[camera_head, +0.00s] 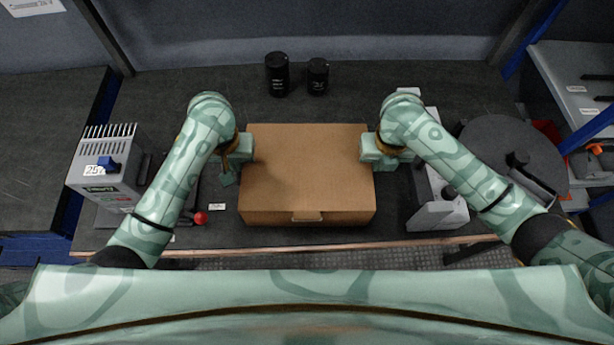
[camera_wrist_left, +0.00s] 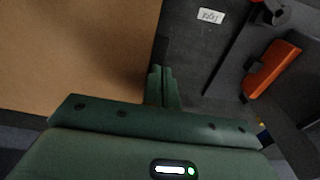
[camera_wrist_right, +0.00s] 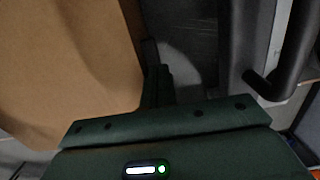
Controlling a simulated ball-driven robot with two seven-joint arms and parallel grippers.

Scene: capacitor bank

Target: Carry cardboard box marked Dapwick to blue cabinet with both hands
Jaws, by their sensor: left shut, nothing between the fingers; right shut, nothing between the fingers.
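A closed brown cardboard box (camera_head: 306,170) sits on the dark workbench in the head view, between my two grippers. No marking can be read on it. My left gripper (camera_head: 236,170) is shut and empty at the box's left side. In the left wrist view its closed fingers (camera_wrist_left: 162,88) lie along the edge of the box (camera_wrist_left: 80,50). My right gripper (camera_head: 375,152) is shut and empty at the box's right side. In the right wrist view its closed fingers (camera_wrist_right: 157,86) lie beside the box (camera_wrist_right: 70,60). Whether either touches the box is hard to tell. I cannot identify a blue cabinet.
Two black cylinders (camera_head: 277,74) stand behind the box. A grey instrument (camera_head: 108,165) is at left, with a red knob (camera_head: 201,217) nearby. A grey-white device (camera_head: 437,205) and a dark round plate (camera_head: 515,155) are at right. The bench (camera_head: 350,85) is clear just behind the box.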

